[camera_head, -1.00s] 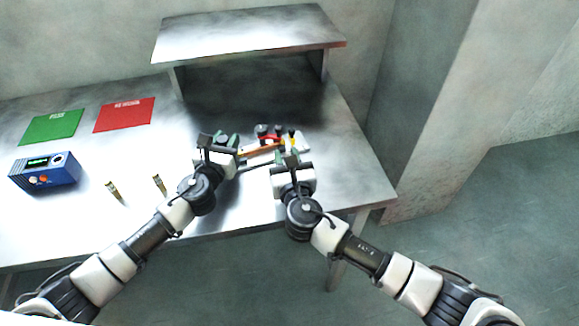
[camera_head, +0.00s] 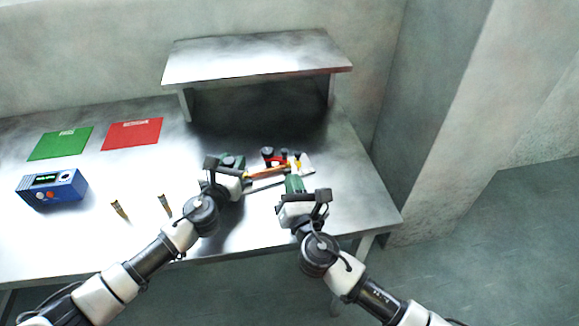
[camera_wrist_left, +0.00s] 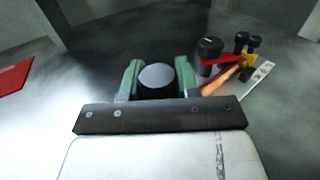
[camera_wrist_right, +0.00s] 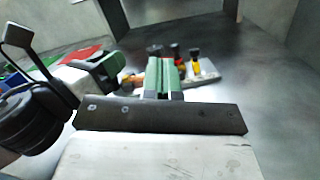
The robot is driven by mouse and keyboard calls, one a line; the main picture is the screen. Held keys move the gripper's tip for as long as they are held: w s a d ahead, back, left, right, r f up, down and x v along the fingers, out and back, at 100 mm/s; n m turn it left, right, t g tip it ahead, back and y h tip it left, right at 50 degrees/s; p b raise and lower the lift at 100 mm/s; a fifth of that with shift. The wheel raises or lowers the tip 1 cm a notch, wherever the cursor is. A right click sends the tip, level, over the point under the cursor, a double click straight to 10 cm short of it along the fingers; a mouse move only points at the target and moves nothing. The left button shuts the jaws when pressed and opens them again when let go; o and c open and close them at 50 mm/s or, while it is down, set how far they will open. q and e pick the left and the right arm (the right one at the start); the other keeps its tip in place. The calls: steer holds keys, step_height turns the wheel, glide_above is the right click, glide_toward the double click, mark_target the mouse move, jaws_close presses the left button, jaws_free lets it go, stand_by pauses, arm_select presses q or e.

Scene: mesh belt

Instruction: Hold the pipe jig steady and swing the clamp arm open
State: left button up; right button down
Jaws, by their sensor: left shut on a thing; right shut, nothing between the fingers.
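The pipe jig lies on the steel table, with a pale plate (camera_head: 307,167), an orange-brown pipe (camera_head: 265,172) and black knobs (camera_head: 267,153). Its red clamp arm (camera_wrist_left: 218,60) runs from a large black knob (camera_wrist_left: 209,48) toward the smaller knobs, beside a yellow piece (camera_wrist_left: 249,61). Whether it presses on the pipe I cannot tell. My left gripper (camera_head: 231,161) is shut on a black round post (camera_wrist_left: 157,80) at the pipe's left. My right gripper (camera_head: 294,183) is shut and empty, in front of the jig; its green fingers (camera_wrist_right: 163,76) hide part of the jig in the right wrist view.
A raised steel shelf (camera_head: 255,58) stands behind the jig. Green (camera_head: 60,144) and red (camera_head: 132,134) mats, a blue box with a display (camera_head: 52,188) and two small upright pieces (camera_head: 119,209) are at the left. The table's right end is clear.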

steer(key=d+f+m+g+y, duration=0.1)
steer(key=m, duration=0.2)
steer(key=s+d+f+m+g+y, duration=0.1)
steer(key=d+m+g+y, duration=0.1)
steer(key=m, duration=0.1)
steer(key=d+f+m+g+y, duration=0.1)
steer(key=m+g+y, duration=0.1)
steer(key=m, duration=0.2)
steer(key=shift+s+d, duration=0.25)
steer(key=x, duration=1)
steer(key=shift+w, duration=0.45)
steer(key=shift+w+d, duration=0.1)
steer(key=shift+w, duration=1.35)
steer(key=shift+w+d, duration=0.1)
